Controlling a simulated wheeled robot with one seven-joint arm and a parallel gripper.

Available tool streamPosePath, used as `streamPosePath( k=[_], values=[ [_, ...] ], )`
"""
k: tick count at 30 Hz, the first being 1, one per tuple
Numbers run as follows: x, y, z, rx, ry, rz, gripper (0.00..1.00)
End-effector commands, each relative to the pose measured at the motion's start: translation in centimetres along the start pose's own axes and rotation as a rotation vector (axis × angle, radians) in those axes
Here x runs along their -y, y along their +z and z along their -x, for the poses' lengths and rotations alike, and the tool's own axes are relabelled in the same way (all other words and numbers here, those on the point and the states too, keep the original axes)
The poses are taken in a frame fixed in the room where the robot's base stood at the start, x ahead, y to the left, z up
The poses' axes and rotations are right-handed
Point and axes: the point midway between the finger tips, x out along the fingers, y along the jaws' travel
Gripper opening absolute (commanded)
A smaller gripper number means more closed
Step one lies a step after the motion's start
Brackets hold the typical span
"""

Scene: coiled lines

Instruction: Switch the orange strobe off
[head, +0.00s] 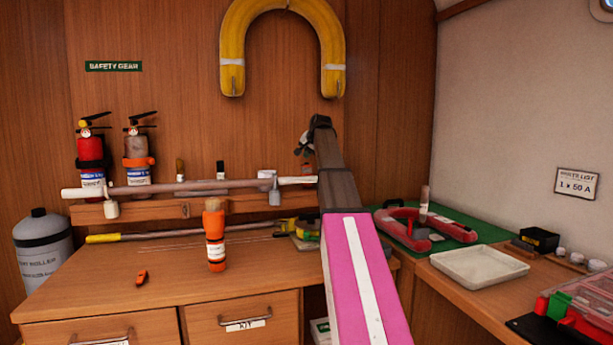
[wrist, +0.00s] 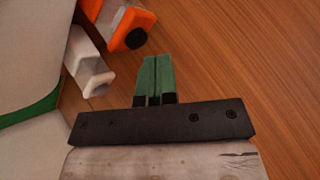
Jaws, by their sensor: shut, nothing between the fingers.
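An orange and white device with a round black button or cap (wrist: 135,38) shows at the top of the wrist view, cut off by the edge; it looks like the orange strobe. In the head view, a small orange-red thing (head: 307,174) beside my arm may be the same one, partly hidden. My gripper (wrist: 155,62) has green fingers, shut and empty, pointing toward the wood just below and right of the device, apart from it in the picture. In the head view my gripper (head: 303,143) is small and dark near the back wall.
A white device with a clear end (wrist: 90,75) lies left of the fingers. A horizontal pole (head: 190,187) runs along the back shelf. An orange cylinder (head: 214,240) stands on the desk; a small orange thing (head: 142,278) lies nearby. The desk front is mostly clear.

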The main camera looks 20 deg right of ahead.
Motion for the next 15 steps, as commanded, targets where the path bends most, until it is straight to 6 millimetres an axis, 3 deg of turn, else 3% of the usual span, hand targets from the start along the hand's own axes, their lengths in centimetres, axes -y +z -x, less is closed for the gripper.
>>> streamPosePath(
  k=[15],
  values=[
    [-0.27,0.28,-0.34,0.0,0.0,0.0,0.0]
  ],
)
